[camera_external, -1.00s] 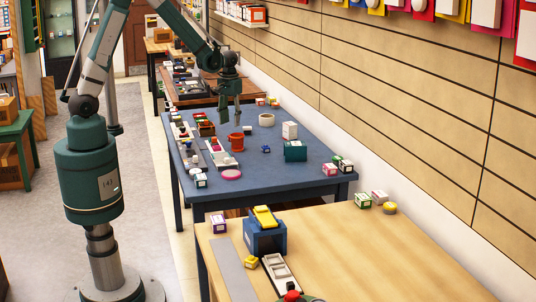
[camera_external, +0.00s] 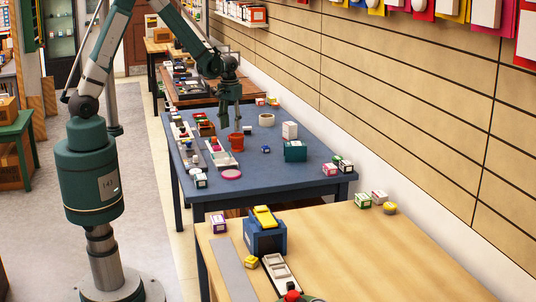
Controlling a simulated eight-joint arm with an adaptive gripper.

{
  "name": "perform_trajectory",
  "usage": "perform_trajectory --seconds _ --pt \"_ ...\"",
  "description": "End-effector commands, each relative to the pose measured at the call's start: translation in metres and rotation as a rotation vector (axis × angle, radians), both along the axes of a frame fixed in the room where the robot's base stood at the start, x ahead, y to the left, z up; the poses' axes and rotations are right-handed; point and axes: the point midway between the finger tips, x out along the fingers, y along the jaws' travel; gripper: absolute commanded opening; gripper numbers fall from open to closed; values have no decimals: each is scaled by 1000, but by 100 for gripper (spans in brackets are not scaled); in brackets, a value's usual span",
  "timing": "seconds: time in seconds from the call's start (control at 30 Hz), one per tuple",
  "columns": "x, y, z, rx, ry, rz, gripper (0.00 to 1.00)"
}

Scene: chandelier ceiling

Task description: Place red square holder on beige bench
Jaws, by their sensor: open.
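A small red-orange holder (camera_external: 236,143) stands upright on the blue table, near its middle; its square shape is hard to make out at this size. My gripper (camera_external: 230,126) hangs down just above it and slightly to its left in the picture, with its fingers apart and nothing between them. I cannot tell whether a fingertip touches the holder. The beige bench (camera_external: 375,255) is the light wooden table in the foreground, with a wide bare top.
White trays with small items (camera_external: 221,157) lie left of the holder. A white ring-shaped dish (camera_external: 266,120), white box (camera_external: 290,130) and teal box (camera_external: 295,151) stand to its right. A blue box (camera_external: 265,238) stands on the bench's left side.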

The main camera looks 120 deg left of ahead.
Motion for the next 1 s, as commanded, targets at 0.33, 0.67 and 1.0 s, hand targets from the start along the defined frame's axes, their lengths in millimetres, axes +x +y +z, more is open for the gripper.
perform_trajectory --seconds 0.33,0.67,1.0 --pt "0 1 -13 0 0 0 42" --pt "0 1 -46 0 0 0 42" --pt "0 1 -52 0 0 0 42"
